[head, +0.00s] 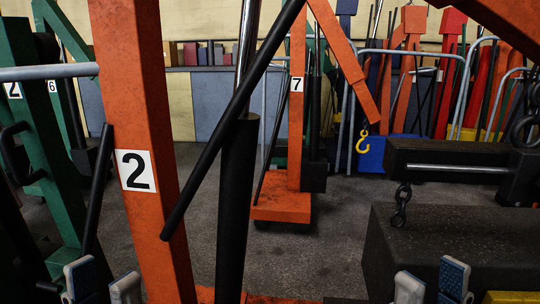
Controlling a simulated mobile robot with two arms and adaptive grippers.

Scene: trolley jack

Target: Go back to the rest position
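My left gripper (103,284) is at the bottom left edge, with its two grey-and-blue fingertips apart and nothing seen between them. My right gripper (431,284) is at the bottom right edge, its fingertips also apart with nothing seen between them. Only the fingertips of both show; the rest is cut off by the picture's lower edge. An orange hoist post (140,95) with a "2" label stands close by, to the right of my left gripper. A black cylinder (237,205) stands beside that post, and a black bar slants across it.
A dark block (445,245) lies behind my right gripper, with a hanging chain (400,205) above it. A green hoist (55,150) stands at the left. Another orange hoist (296,130), labelled "7", stands further back. Grey floor (335,240) is open in the middle.

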